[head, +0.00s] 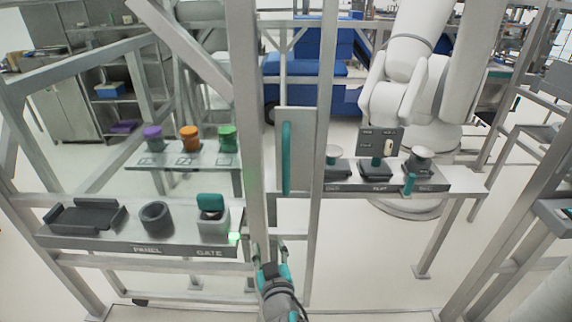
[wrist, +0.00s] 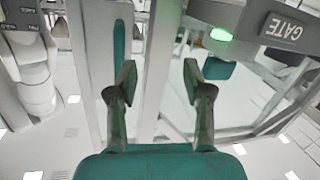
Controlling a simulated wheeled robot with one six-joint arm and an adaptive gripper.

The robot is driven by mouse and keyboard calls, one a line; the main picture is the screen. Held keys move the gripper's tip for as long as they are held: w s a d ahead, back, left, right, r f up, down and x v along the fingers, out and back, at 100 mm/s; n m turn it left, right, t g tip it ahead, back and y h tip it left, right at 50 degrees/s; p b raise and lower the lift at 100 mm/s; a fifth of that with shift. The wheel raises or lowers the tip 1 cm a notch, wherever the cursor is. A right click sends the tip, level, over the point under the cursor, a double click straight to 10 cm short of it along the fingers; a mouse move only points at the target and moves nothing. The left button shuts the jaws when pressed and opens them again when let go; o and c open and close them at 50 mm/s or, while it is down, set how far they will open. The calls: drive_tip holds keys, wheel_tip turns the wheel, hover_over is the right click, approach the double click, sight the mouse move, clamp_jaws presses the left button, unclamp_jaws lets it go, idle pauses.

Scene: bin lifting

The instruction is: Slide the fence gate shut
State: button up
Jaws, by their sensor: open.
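The gate shows as a narrow grey panel (head: 308,122) with a long upright teal handle (head: 287,158), beside a thick upright post in the head view. How far the gate stands open I cannot tell. The handle also shows in the wrist view (wrist: 119,42), beyond and left of my left finger. My gripper (head: 274,271) is low in front of the fence, below the handle. In the wrist view my gripper (wrist: 160,85) has its two fingers spread apart with nothing between them, and an upright grey post stands beyond the gap.
The left shelf, labelled PANEL and GATE, holds a dark tray (head: 86,217), a dark ring (head: 156,216) and a teal-lidded box (head: 213,222) beside a lit green light (head: 234,237). A bench (head: 455,185) with dark fixtures stands behind the fence at right. Upright posts flank my gripper.

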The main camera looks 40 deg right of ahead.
drive_tip(key=w+d+r+m+g+h, duration=0.2)
drive_tip(key=w+d+r+m+h, duration=0.25)
drive_tip(key=r, duration=0.35)
drive_tip(key=m+g+h, duration=0.2)
drive_tip(key=m, duration=0.1)
approach(285, 157)
drive_tip(key=shift+n+y, duration=0.25)
drive_tip(key=x, duration=1.1)
drive_tip(key=shift+d+r, duration=0.15)
drive_tip(key=shift+r, duration=0.1)
clamp_jaws()
